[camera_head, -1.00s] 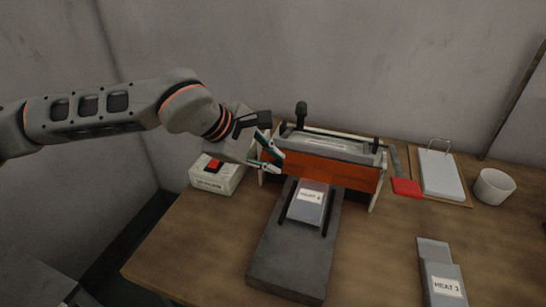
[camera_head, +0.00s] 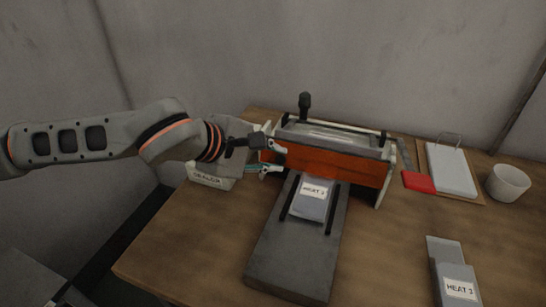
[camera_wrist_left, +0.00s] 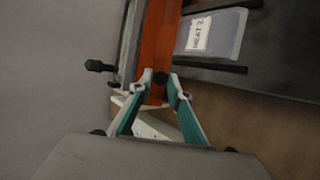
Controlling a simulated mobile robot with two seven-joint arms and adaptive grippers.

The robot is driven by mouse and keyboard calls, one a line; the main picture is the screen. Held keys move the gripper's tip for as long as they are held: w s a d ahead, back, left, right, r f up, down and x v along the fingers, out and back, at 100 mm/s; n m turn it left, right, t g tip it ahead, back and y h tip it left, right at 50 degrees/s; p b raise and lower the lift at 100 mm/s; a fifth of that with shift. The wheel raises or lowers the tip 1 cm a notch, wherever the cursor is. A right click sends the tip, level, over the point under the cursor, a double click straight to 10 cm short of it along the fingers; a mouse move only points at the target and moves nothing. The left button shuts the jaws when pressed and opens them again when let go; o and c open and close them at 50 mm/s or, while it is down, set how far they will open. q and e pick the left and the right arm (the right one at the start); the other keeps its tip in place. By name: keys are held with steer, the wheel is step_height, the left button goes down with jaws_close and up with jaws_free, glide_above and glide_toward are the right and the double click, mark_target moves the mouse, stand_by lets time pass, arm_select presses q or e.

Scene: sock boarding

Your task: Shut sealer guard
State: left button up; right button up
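The sealer (camera_head: 335,133) stands at the back of the table. Its orange guard (camera_head: 335,165) is a long panel across the front, and the guard also shows in the left wrist view (camera_wrist_left: 157,45). My left gripper (camera_head: 279,160) is at the guard's left end, with its fingers apart. My right gripper is out of view.
A grey bed (camera_head: 290,250) with a pouch labelled HEAT (camera_head: 312,200) lies before the guard. A black-knobbed lever (camera_head: 305,103) rises behind. A white box marked SEALER (camera_head: 210,181) sits beneath my left wrist. A red-handled tool (camera_head: 418,182), clipboard (camera_head: 450,170) and cup (camera_head: 508,183) are right.

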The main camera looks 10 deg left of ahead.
arm_select(q)
steer(key=shift+o, duration=1.1)
steer(key=v, duration=1.2)
steer(key=shift+w, duration=0.1)
steer(key=shift+c, duration=0.2)
